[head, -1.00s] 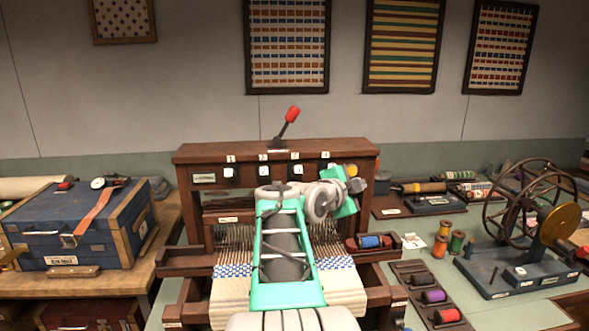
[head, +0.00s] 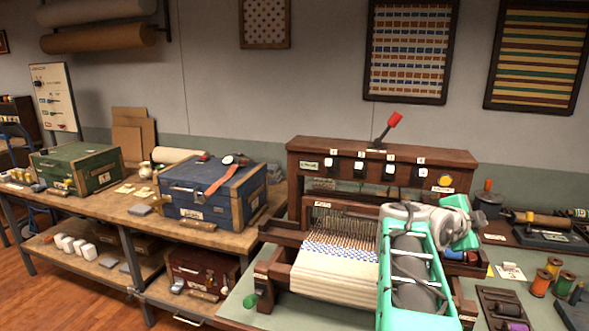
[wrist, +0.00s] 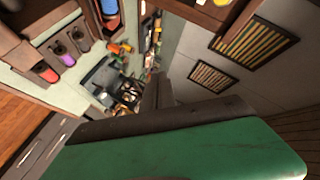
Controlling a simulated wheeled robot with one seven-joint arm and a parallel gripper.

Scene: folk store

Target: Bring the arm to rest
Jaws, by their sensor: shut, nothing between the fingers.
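My arm (head: 412,275) is bent in front of the right part of the wooden loom (head: 350,158) in the head view. My gripper (wrist: 157,92) shows in the wrist view as dark fingers close together beyond its green body, with nothing between them. In the head view its green housing (head: 458,218) is turned to the right beside the loom's right end, and its fingertips cannot be made out there. The arm hides part of the loom's right side and the cloth's right edge.
A blue trunk (head: 205,198) and a green trunk (head: 85,168) stand on the left bench (head: 130,212). Thread spools (head: 540,283) and a spool tray (head: 497,296) lie right of the arm. A red-tipped lever (head: 392,121) rises above the loom. Wooden floor (head: 75,290) is clear at the lower left.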

